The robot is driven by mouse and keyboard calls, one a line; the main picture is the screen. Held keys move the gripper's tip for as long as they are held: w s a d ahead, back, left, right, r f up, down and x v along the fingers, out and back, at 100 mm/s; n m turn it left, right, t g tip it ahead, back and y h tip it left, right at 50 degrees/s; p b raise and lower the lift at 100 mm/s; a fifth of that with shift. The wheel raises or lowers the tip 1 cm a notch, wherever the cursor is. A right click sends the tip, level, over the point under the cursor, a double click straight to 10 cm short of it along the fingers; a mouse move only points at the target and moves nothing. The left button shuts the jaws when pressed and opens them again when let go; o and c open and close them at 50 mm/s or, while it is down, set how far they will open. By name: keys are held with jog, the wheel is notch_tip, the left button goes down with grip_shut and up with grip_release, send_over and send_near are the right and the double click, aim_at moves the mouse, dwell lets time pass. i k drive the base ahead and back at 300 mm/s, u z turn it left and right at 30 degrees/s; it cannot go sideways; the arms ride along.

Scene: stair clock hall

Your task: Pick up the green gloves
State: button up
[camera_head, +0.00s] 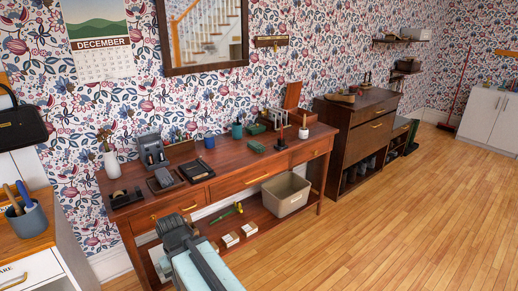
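A small dark green item (256,146) lies flat on the wooden console table (240,168), right of the middle. It may be the green gloves, but it is too small to be sure. Another green item (255,129) sits behind it near the wall. My gripper (174,228) is low at the bottom of the picture, in front of the table's left half. It is well apart from both green items. Its fingers are not clear, so I cannot tell whether it is open or shut.
A grey bin (286,194) stands on the lower shelf. A dark cabinet (356,135) adjoins at right. Wooden floor (400,225) is clear at right.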

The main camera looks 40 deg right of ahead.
aim_at(255, 146)
jog(key=z, duration=0.05)
jog(key=i, duration=0.95)
